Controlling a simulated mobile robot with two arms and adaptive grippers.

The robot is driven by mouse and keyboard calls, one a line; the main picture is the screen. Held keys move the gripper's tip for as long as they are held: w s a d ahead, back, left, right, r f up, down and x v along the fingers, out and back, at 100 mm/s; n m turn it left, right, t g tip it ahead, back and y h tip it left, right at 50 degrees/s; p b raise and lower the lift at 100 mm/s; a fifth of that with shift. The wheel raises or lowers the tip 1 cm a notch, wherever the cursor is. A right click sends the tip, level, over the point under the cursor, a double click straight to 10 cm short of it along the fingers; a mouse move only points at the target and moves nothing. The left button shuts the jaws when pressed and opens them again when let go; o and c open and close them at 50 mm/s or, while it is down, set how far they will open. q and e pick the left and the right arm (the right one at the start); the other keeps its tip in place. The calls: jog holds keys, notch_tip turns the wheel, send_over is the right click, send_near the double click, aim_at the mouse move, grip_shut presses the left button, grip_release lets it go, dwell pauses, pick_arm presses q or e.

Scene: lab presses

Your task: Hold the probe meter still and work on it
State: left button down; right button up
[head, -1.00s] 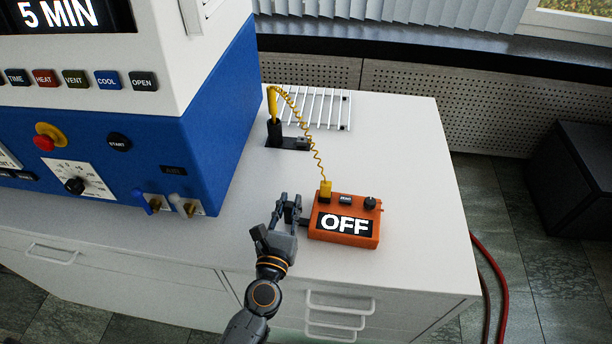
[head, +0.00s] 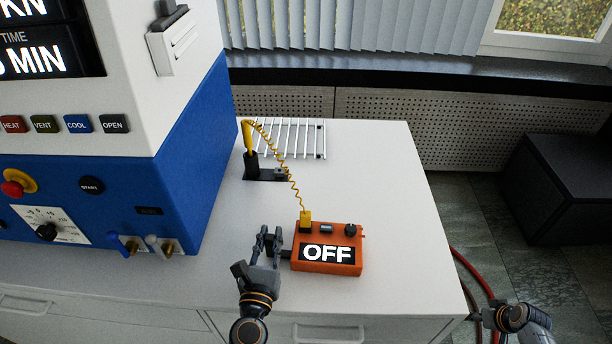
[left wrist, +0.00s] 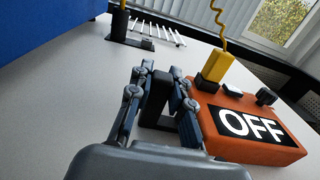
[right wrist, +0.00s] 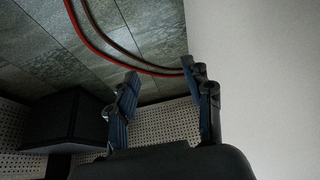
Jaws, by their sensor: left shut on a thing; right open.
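The orange probe meter (head: 327,266) lies on the white bench top, its display reading OFF; it also shows in the left wrist view (left wrist: 225,148). A yellow plug (head: 305,220) stands on its top, beside a small button and a black knob (head: 350,230). A coiled yellow cord runs from the plug to a yellow probe (head: 247,137) standing in a black holder (head: 252,168). My left gripper (head: 268,240) is shut on the black tab (left wrist: 158,104) at the meter's left side. My right gripper (head: 474,316) is open and empty beyond the bench's right edge.
The blue and white press (head: 180,140) stands at the left. A white wire rack (head: 295,140) lies behind the probe holder. A dark box (head: 560,190) stands on the floor. Bench top right of the meter is clear.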

jog(key=w+a+r+t+y, duration=0.1)
jog(key=w+r+t, duration=0.2)
jog(key=w+r, duration=0.85)
jog(key=w+a+r+t+y, duration=0.15)
jog(key=w+a+r, duration=0.25)
jog(key=r, duration=0.4)
jog(key=w+a+r+y, duration=0.2)
jog(key=w+a+r, duration=0.2)
jog(key=r, duration=0.4)
jog(key=w+a+r+t+y, duration=0.1)
jog(key=w+a+r+y, duration=0.1)
jog(key=w+a+r, duration=0.45)
jog(key=s+a+r+g+y, duration=0.2)
jog(key=a+r, duration=0.3)
jog(key=a, duration=0.2)
jog(key=g+h, duration=0.9)
send_near(306, 213)
jog(key=shift+t, duration=0.25)
jog(key=f, duration=1)
jog(key=shift+s+f, duration=0.25)
jog(key=shift+f, duration=0.1)
